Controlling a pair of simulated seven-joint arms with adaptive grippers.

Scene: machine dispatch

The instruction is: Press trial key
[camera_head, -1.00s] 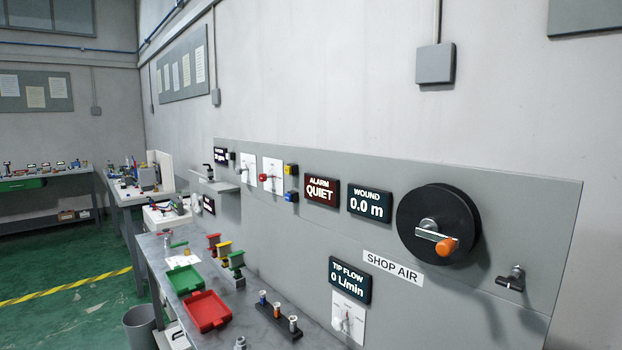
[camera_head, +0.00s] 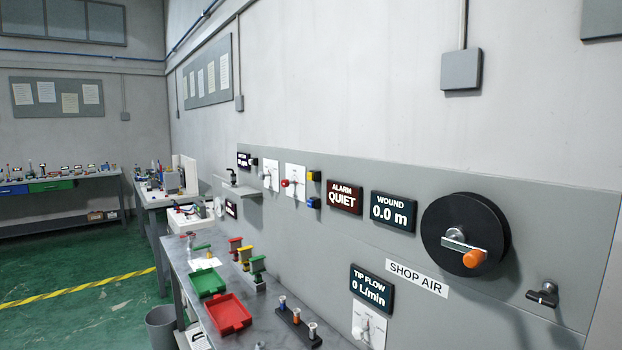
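I cannot make out a part labelled as the trial key. On the wall panel are a yellow button block (camera_head: 313,176) and a blue button block (camera_head: 313,202), just left of the dark display reading ALARM QUIET (camera_head: 345,197). A white plate with a red knob (camera_head: 287,183) is left of them, and another white plate with a lever (camera_head: 270,175) is further left. Neither of my grippers is in view.
The panel also holds the WOUND 0.0 m display (camera_head: 393,212), a black reel with orange handle (camera_head: 465,236), a TIP FLOW display (camera_head: 371,288) and a tap (camera_head: 543,294). The bench below bears green (camera_head: 207,282) and red (camera_head: 229,314) trays. Green floor is open at left.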

